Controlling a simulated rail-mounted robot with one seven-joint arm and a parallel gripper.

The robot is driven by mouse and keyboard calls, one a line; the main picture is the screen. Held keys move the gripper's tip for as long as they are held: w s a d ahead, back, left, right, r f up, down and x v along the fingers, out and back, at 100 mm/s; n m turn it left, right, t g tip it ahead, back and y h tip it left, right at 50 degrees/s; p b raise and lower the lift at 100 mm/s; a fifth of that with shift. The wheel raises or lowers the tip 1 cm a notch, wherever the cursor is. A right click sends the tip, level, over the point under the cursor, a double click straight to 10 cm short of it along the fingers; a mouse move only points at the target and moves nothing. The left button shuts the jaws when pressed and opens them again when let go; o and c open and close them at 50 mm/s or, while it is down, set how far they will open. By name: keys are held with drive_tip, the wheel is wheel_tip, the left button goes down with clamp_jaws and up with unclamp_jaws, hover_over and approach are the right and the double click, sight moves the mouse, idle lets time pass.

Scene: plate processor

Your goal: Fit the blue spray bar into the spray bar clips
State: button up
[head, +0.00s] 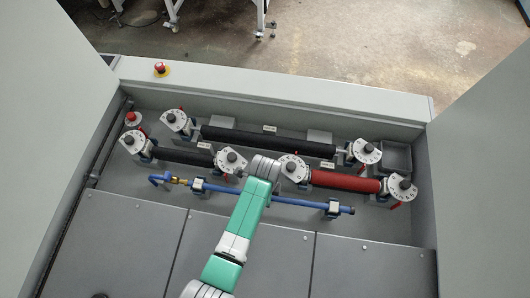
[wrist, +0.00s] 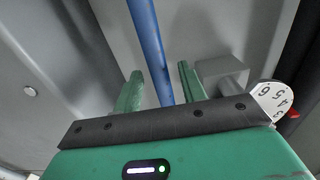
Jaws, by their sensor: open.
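The blue spray bar (head: 287,201) runs left to right across the front of the recess in the head view, with a brass-coloured fitting and a bent blue hose at its left end. It lies at the left spray bar clip (head: 197,186) and the right spray bar clip (head: 333,208); I cannot tell whether it is seated in them. My gripper (wrist: 161,69) is open in the wrist view. The blue bar (wrist: 148,45) passes between its two green fingers with a gap on either side. In the head view my arm hides the fingers and the bar's middle.
Behind the bar are a long black roller (head: 265,140), a short black roller (head: 184,155) and a red roller (head: 345,181), with white numbered dials at their ends. Grey cover panels (head: 365,265) lie in front. Tall side walls bound the recess. A red button (head: 160,67) sits on the back ledge.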

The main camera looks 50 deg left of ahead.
wheel_tip(320, 180, up, 13)
drive_tip(key=shift+f+p, duration=0.2)
drive_tip(key=shift+p, duration=0.2)
drive_tip(key=w+d+r+n+t+y, duration=0.1)
drive_tip(key=w+d+r+t, duration=0.15)
drive_tip(key=w+r, duration=0.5)
drive_tip(key=w+d+r+n+t+y, duration=0.15)
drive_tip(key=w+r+t, duration=0.25)
drive_tip(key=r, duration=0.6)
drive_tip(key=w+d+r+n+t+y, duration=0.1)
drive_tip(key=w+d+r+n+t, duration=0.25)
drive_tip(key=r, duration=0.55)
drive_tip(key=w+d+r+t, duration=0.1)
drive_tip(key=d+r+t, duration=0.25)
drive_tip(key=r, duration=0.55)
drive_tip(key=w+d+r+t, duration=0.1)
drive_tip(key=d+r+t, duration=0.25)
drive_tip(key=r, duration=0.45)
drive_tip(key=s+d+r+n+t+h, duration=0.1)
drive_tip(key=s+d+r+t, duration=0.3)
drive_tip(key=r, duration=0.6)
drive_tip(key=s+d+r+n+t+h, duration=0.2)
drive_tip(key=s+d+r+t, duration=0.2)
drive_tip(key=s+r, duration=0.5)
drive_tip(key=shift+d+r+n, duration=0.4)
drive_tip(key=shift+d+r, duration=0.35)
drive_tip(key=shift+d, duration=0.15)
drive_tip(key=shift+h, duration=0.25)
